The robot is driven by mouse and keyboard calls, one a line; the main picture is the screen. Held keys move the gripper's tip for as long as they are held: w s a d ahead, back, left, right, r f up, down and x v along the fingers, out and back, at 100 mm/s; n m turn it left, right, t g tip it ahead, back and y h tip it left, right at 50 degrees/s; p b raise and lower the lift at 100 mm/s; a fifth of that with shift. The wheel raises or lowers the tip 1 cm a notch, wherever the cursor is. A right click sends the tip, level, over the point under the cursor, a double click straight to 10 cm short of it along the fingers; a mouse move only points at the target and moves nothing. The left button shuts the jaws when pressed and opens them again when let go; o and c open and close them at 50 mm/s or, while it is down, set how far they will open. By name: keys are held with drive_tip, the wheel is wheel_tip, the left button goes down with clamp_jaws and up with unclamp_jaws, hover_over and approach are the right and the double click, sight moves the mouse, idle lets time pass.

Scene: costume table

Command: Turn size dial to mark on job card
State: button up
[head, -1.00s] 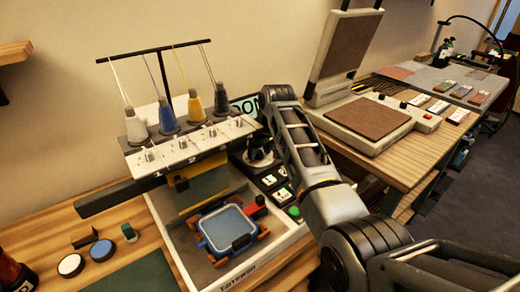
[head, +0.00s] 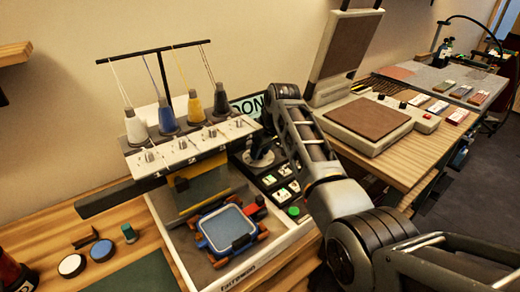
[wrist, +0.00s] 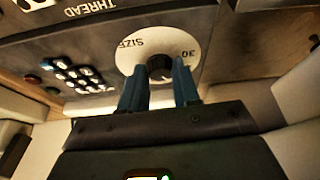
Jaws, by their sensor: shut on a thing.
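The size dial is a dark round knob (wrist: 159,68) on a white round plate (wrist: 140,45) marked "SIZE" and "30" in the wrist view. My gripper (wrist: 159,80) has its two blue-grey fingers closed on either side of the knob. The fingers and the gripper body hide the lower part of the plate and much of the knob. In the head view my gripper (head: 262,150) is at the dial area on the embroidery machine's control panel, with the knob largely hidden. I cannot pick out the job card or read its mark.
The machine's spool rack (head: 160,140) stands left of my arm, with the blue hoop (head: 226,228) below it. Lit panel buttons (head: 282,195) and a green button (head: 293,211) lie close to my forearm. A heat press (head: 368,118) stands on the table to the right.

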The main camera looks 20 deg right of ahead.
sight(270, 160)
drive_tip(key=n, duration=0.2)
drive_tip(key=n+y+b, duration=0.1)
drive_tip(key=shift+w+d+n+g, duration=0.1)
drive_tip(key=shift+d+n+g, duration=0.05)
drive_tip(key=shift+n+g, duration=0.2)
drive_tip(key=shift+n+g+y+b, duration=0.25)
drive_tip(key=shift+n+y+b, duration=0.2)
drive_tip(key=shift+n, duration=0.5)
drive_tip(key=shift+w, duration=0.1)
drive_tip(key=o, duration=1)
drive_tip(key=shift+o, duration=0.2)
drive_tip(key=v, duration=0.7)
drive_tip(key=shift+r+b, duration=0.4)
drive_tip(key=shift+d, duration=0.15)
